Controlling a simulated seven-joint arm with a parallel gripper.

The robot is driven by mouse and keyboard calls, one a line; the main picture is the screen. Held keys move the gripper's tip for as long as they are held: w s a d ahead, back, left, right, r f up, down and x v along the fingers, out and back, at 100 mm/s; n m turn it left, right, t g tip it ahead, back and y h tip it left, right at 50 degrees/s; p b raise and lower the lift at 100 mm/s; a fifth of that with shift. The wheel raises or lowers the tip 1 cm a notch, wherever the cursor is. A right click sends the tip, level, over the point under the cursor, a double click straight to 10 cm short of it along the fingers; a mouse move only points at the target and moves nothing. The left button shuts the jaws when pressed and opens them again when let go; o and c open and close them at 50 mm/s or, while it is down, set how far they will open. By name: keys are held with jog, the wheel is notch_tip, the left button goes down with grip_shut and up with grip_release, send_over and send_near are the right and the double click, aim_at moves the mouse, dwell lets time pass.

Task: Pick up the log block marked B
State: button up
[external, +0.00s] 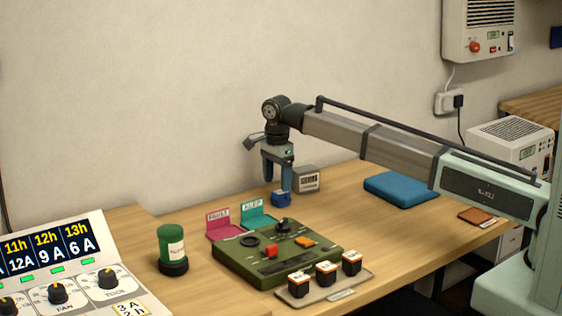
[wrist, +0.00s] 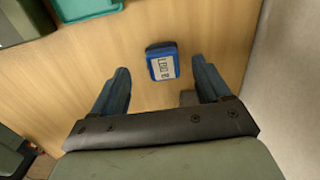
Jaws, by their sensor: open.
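The log block marked B is a small blue block (external: 281,199) with a white label, lying on the wooden table. In the wrist view the block (wrist: 162,62) lies just beyond the fingertips, roughly centred between them, with its label facing up. My gripper (external: 278,182) points down over the block in the external view. Its two blue fingers are apart and empty in the wrist view (wrist: 160,72). I cannot tell the exact height of the fingertips above the block.
A grey labelled box (external: 306,180) stands close behind the block. Pink (external: 223,229) and teal (external: 260,221) trays lie in front left, beside a green console (external: 278,262). A blue pad (external: 401,189) lies right. The wall is close behind.

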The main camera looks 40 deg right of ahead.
aim_at(276, 193)
jog(key=shift+w+f, duration=0.15)
jog(key=shift+f, duration=2.85)
jog(key=shift+c, duration=0.3)
jog(key=c, duration=1)
